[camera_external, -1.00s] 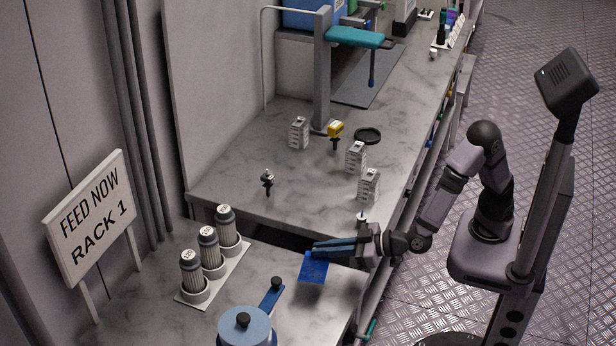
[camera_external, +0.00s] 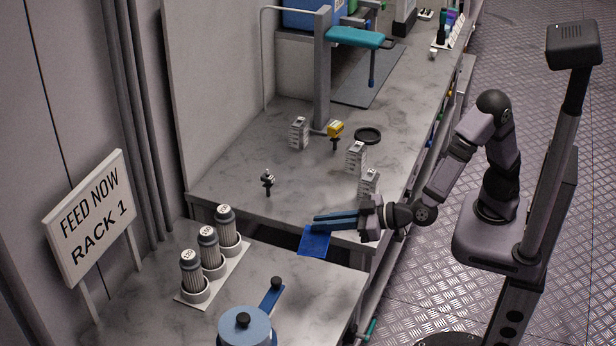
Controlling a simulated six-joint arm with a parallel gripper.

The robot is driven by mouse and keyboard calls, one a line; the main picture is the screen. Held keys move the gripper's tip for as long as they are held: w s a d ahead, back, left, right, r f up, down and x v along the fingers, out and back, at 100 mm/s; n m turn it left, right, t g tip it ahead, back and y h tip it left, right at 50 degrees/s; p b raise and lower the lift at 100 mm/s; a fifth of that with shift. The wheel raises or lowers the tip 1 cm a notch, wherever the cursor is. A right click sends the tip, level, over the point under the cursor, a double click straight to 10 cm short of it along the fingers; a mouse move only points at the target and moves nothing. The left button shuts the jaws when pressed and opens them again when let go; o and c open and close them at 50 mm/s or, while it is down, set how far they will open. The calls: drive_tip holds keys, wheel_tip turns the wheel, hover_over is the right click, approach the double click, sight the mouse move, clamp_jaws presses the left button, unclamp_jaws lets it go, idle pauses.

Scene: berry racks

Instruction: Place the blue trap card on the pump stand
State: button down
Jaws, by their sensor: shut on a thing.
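The blue trap card (camera_external: 314,244) is a flat blue square, held tilted at the tips of my gripper (camera_external: 322,221). My gripper is shut on the card's upper edge, its long blue fingers pointing left. The card appears over the dark gap between the near and far counters; its exact height cannot be told. Which thing is the pump stand is not certain. A blue round vessel with a dark knob and a lever (camera_external: 243,327) stands on the near counter, cut by the bottom edge. A grey post with a teal arm (camera_external: 323,75) stands on the far counter.
Several grey-capped cylinders stand on a white rack (camera_external: 234,262) at the left of the near counter. Small printed blocks (camera_external: 299,133), a yellow-topped tool (camera_external: 335,131), a black ring (camera_external: 367,135) and a dark peg (camera_external: 268,181) stand on the far counter. The far counter's front left is clear.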

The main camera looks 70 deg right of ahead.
wheel_tip(320, 180, up, 7)
drive_tip(key=p, duration=0.5)
hover_over(324, 277)
drive_tip(key=shift+w+d+f, duration=0.1)
drive_tip(key=shift+w+d, duration=0.05)
drive_tip(key=shift+d, duration=0.15)
drive_tip(key=shift+f, duration=0.1)
drive_tip(key=shift+a+f+m+h+b, duration=0.1)
drive_tip(key=shift+f+m+h+b, duration=0.3)
drive_tip(key=shift+f+b, duration=2.9)
drive_tip(key=shift+a+f+m+h+b, duration=0.1)
drive_tip(key=shift+f+m+h+b, duration=0.3)
drive_tip(key=shift+f+b, duration=2.9)
drive_tip(key=shift+a+f+m+h+b, duration=0.15)
drive_tip(key=shift+f+h+b, duration=0.9)
drive_tip(key=shift+f, duration=4)
drive_tip(key=shift+d+f+y+b, duration=0.1)
drive_tip(key=shift+f+y+b, duration=0.1)
drive_tip(key=shift+y+b, duration=0.3)
drive_tip(key=c, duration=1.8)
unclamp_jaws()
